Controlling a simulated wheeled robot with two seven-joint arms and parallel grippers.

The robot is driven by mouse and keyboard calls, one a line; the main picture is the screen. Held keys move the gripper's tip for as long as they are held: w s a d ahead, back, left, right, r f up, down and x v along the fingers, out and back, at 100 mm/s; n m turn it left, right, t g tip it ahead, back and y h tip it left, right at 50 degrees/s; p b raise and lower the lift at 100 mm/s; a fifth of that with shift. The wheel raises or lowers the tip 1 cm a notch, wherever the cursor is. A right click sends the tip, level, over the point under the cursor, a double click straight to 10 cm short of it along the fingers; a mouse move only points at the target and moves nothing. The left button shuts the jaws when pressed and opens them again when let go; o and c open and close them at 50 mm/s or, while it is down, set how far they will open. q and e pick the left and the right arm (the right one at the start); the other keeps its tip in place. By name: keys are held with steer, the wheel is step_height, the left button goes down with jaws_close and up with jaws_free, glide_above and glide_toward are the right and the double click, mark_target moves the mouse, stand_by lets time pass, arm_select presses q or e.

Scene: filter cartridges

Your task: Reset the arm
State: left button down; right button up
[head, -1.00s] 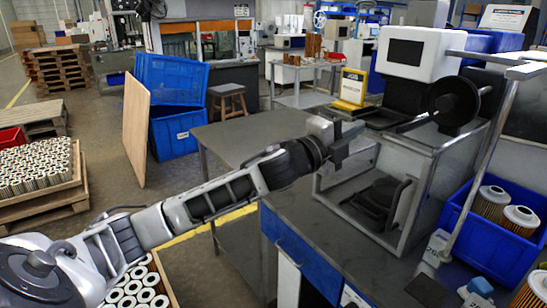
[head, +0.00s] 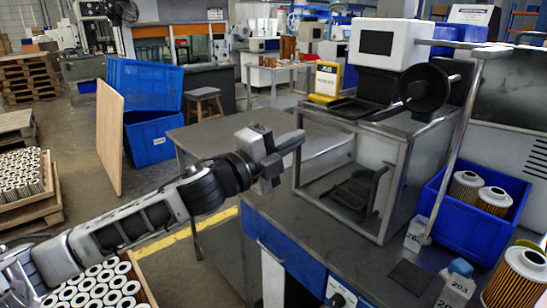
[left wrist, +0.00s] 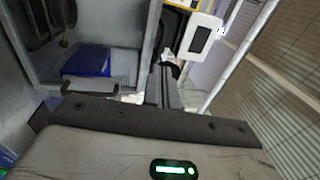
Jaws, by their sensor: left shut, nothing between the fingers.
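My left arm comes in from the lower left in the head view. Its gripper (head: 284,156) is shut and empty, held in the air just left of the glass-sided test machine (head: 386,150). In the left wrist view the closed fingers (left wrist: 163,86) show with nothing between them. Pleated filter cartridges (head: 465,187) stand in a blue bin (head: 456,222) on the right of the bench, and a larger cartridge (head: 518,283) stands at the lower right. My right gripper is not in view.
The grey workbench (head: 290,222) has a clear strip in front of the machine. A yellow sign (head: 326,80) stands behind. Crates of white cartridges (head: 98,290) lie at the lower left. A blue bin (head: 150,140) stands on the floor.

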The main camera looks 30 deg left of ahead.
arm_select(q)
steer(key=shift+b+v, duration=0.45)
steer(key=shift+v, duration=1.45)
steer(key=s+d+f+n+g+y, duration=0.1)
steer(key=s+d+f+n+g, duration=0.3)
steer(key=f, duration=0.6)
steer(key=s+f+n+y, duration=0.1)
steer(key=f+n+y, duration=0.1)
steer(key=f+n, duration=0.65)
steer(key=s+d+f+n+g, duration=0.2)
steer(key=s+d+f, duration=0.3)
steer(key=f, duration=0.3)
steer(key=s+d+f+n+g+p, duration=0.1)
steer(key=s+d+f+n+g, duration=0.1)
steer(key=s+d+f+n, duration=0.3)
steer(key=s+f, duration=0.3)
steer(key=shift+s+d, duration=0.15)
steer(key=shift+d, duration=0.05)
